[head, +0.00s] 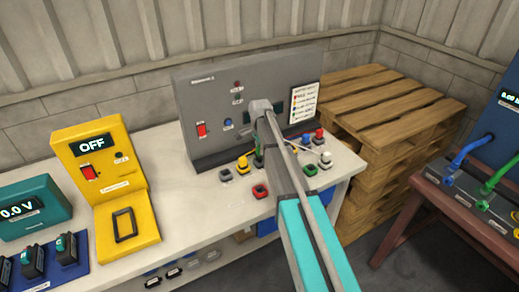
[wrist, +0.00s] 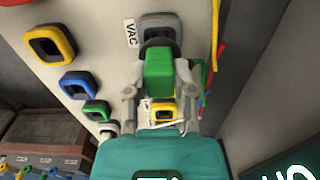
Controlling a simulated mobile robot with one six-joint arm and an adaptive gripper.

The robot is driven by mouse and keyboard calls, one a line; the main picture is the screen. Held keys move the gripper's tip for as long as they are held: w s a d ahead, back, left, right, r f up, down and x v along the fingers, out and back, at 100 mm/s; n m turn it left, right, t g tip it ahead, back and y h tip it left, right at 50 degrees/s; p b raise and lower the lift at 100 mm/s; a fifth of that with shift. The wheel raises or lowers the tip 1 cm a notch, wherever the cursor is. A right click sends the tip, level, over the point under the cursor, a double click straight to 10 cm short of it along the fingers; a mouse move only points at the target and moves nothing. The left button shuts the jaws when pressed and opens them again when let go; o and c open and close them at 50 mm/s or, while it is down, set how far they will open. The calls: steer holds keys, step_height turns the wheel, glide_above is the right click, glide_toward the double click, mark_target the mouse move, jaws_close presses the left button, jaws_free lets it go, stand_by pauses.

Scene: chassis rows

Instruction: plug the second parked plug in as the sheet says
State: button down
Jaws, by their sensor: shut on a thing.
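My gripper (wrist: 160,88) is shut on a green plug (wrist: 158,72), which sits between its two grey fingers in the wrist view. The plug's dark end overlaps a grey-rimmed socket (wrist: 160,22) beside a "VAC" label; I cannot tell whether it is in it. In the head view the green plug (head: 258,157) shows partly behind my arm, over the bench. The sheet (head: 305,103) with coloured lines hangs at the right of the grey panel (head: 205,100); its text is too small to read. A yellow plug (head: 243,163), a red plug (head: 319,135) and a white plug (head: 325,158) stand on the bench.
Red (head: 261,191), green (head: 310,169) and grey (head: 226,175) sockets lie around my arm. A yellow "OFF" unit (head: 92,150) and a teal meter (head: 30,208) stand left. Pallets (head: 385,100) are stacked right, by a brown table (head: 425,185) with cabled plugs.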

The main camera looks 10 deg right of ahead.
steer(key=shift+f+b, duration=1.3)
steer(key=shift+f, duration=0.05)
steer(key=shift+c, duration=1.9)
jaws_free()
steer(key=shift+r, duration=0.15)
